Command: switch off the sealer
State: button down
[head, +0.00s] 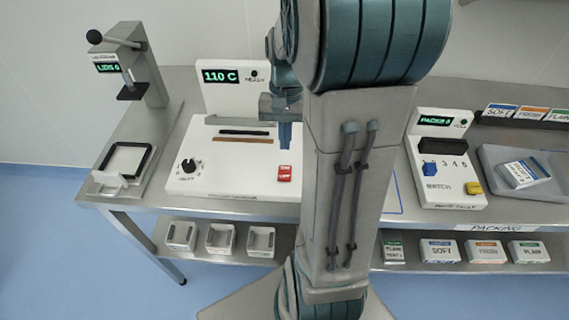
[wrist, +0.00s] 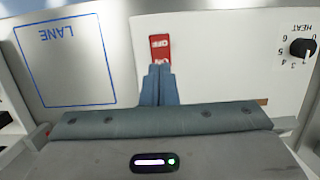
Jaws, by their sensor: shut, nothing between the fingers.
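The sealer (head: 235,155) is a white machine whose green display reads 110 C. A red rocker switch (head: 284,173) sits on its front right; its position cannot be told. In the wrist view the switch (wrist: 159,47) shows upside-down OFF lettering at its far end. My gripper (head: 285,147) is shut and empty, fingers pointing down, and appears behind the switch in the head view. In the wrist view my shut fingertips (wrist: 159,66) overlap the near end of the switch; contact cannot be told. The black heat knob (head: 188,165) is on the sealer's front left.
A lids press (head: 150,75) stands at the left with a black-framed tray (head: 124,160) in front. A pack counter (head: 440,160) with blue and yellow buttons stands right. My arm hides the table's middle. A blue LANE outline (wrist: 66,103) marks the bench beside the sealer.

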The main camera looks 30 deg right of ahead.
aim_at(284, 175)
jog(key=p+x, duration=0.1)
jog(key=x, duration=0.7)
jog(key=shift+f, duration=0.15)
